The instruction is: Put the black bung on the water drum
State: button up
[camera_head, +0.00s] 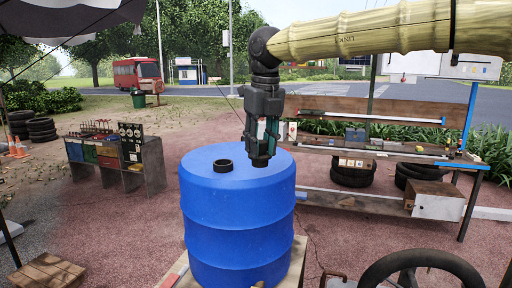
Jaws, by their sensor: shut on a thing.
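The blue water drum (238,225) stands upright on a low wooden support in the middle of the head view. A short black ring-shaped neck (223,165) stands up from the left part of its top. My gripper (261,158) points down over the right part of the drum's top, to the right of the neck. It is shut on a dark piece at its fingertips, which looks like the black bung (260,162). The fingers hide most of it. I cannot tell how far it is above the drum's top.
A workbench (375,153) with small items stands behind on the right, with tyres beneath. A rack with coloured bins (92,150) stands at the left. A dark wheel (420,268) is at the front right. The drum's top left of my gripper is clear except for the neck.

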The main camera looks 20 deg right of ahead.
jog(key=w, duration=0.2)
jog(key=w+p, duration=0.1)
jog(key=w, duration=0.1)
jog(key=w+d, duration=0.1)
jog(key=w, duration=0.1)
jog(key=shift+w+f+p, duration=0.2)
jog(key=shift+w+p, duration=0.1)
jog(key=shift+p, duration=0.05)
jog(key=shift+w+f, duration=0.1)
jog(key=shift+f, duration=0.1)
jog(key=shift+f+p, duration=0.6)
jog(key=shift+f, duration=1.05)
jog(key=o, duration=1)
jog(key=shift+f, duration=0.1)
notch_tip(320, 180, up, 12)
jog(key=s+b, duration=0.1)
jog(key=b, duration=0.1)
jog(key=shift+s, duration=0.25)
jog(key=shift+d, duration=0.1)
